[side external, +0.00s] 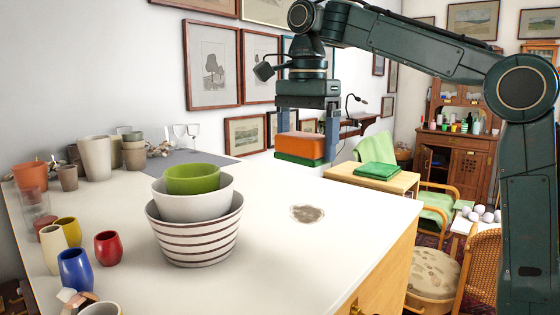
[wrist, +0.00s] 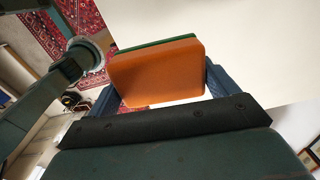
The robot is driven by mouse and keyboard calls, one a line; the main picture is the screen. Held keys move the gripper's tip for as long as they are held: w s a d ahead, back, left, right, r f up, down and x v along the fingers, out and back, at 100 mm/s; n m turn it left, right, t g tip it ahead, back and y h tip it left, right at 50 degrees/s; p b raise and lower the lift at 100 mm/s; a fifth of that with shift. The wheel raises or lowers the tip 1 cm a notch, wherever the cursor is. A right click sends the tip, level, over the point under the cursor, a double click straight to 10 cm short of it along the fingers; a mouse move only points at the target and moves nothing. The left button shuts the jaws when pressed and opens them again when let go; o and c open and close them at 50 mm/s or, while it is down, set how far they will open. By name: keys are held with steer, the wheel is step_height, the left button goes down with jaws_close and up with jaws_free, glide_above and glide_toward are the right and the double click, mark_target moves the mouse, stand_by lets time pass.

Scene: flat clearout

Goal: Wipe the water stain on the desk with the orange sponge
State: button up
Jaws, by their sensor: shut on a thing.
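The orange sponge (side external: 300,146) has a green scouring layer on its underside. My gripper (side external: 306,140) is shut on it, with one finger at each end, and holds it in the air above the desk. The sponge also shows in the wrist view (wrist: 156,75), between the two fingers (wrist: 160,85). The water stain (side external: 307,213) is a brownish-grey patch on the white desk (side external: 270,260), near its right edge. The sponge is above and apart from the stain. In the wrist view the stain is not visible.
Stacked bowls (side external: 195,225), striped, white and green, stand left of the stain. Several cups, including a red one (side external: 108,248) and a blue one (side external: 75,270), stand along the left. A green folded cloth (side external: 377,170) lies on a small table behind. The desk around the stain is clear.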

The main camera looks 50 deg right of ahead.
steer(key=w+d+f, duration=1)
steer(key=w+d, duration=0.3)
steer(key=w, duration=0.3)
steer(key=shift+d+f, duration=0.4)
steer(key=shift+f, duration=0.1)
